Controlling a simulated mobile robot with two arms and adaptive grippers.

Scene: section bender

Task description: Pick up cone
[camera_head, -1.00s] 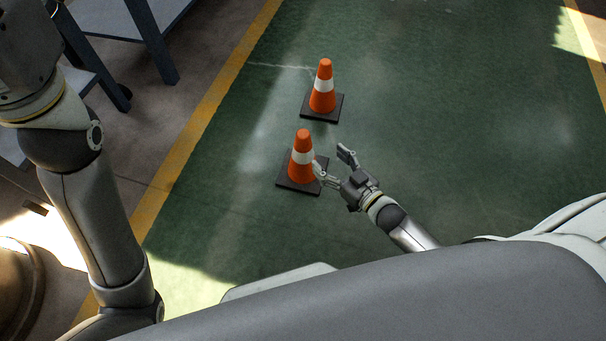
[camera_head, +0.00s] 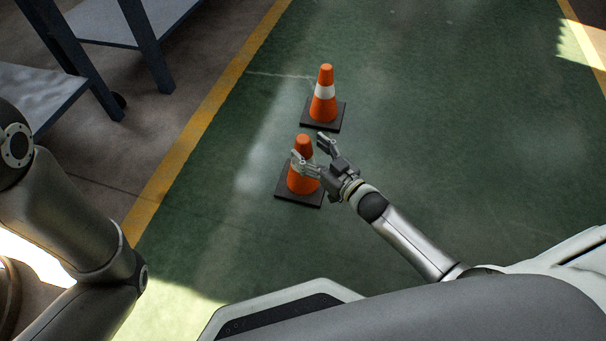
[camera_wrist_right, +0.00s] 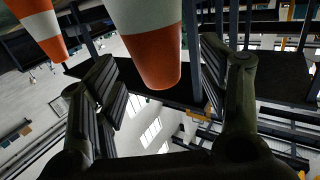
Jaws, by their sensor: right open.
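The near orange cone (camera_head: 301,181) with a white band stands upright on its dark square base on the green floor. The far cone (camera_head: 324,98) stands upright just behind it. My right gripper (camera_head: 312,150) is open at the near cone's upper part, with one finger in front of it and partly hiding its band. In the right wrist view, an orange and white cone (camera_wrist_right: 153,58) reaches between the spread fingers, with gaps visible beside it. The other cone (camera_wrist_right: 42,27) is at the upper left there. My left arm shows at the left of the head view, but its gripper does not.
A yellow line (camera_head: 190,145) runs along the left edge of the green floor (camera_head: 450,120). Grey metal tables (camera_head: 40,88) stand beyond it at the upper left. The floor right of the cones is clear.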

